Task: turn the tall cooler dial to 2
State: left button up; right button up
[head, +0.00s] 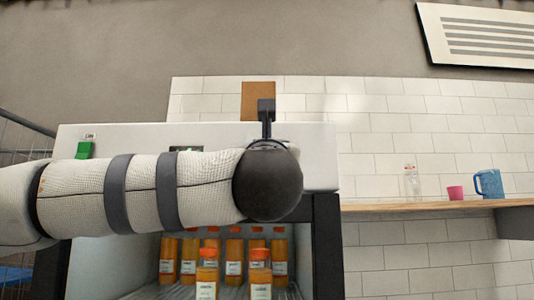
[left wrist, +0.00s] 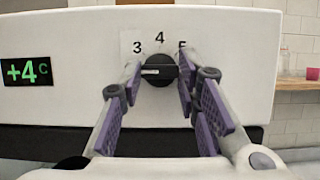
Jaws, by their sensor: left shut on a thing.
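The tall cooler (head: 318,150) stands in front of me with a white top panel, which also fills the left wrist view (left wrist: 235,45). Its round black dial (left wrist: 159,70) has a white pointer mark lying roughly level, towards the left. The printed numbers 3, 4 and 5 show around the top of the dial; any others are hidden. My left gripper (left wrist: 158,76) is shut on the dial, one finger on each side. In the head view my left arm hides the dial and the fingers. My right gripper is in neither view.
A green +4C display (left wrist: 25,71) sits left of the dial. A green switch (head: 84,150) is at the panel's left. Orange bottles (head: 207,280) stand inside the cooler below. A wooden shelf (head: 400,206) at right holds a clear bottle, pink cup and blue jug (head: 490,184).

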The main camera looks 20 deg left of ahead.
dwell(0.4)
pick_arm(q)
jog(key=o, duration=1.2)
jog(key=shift+c, duration=0.2)
jog(key=v, duration=1.2)
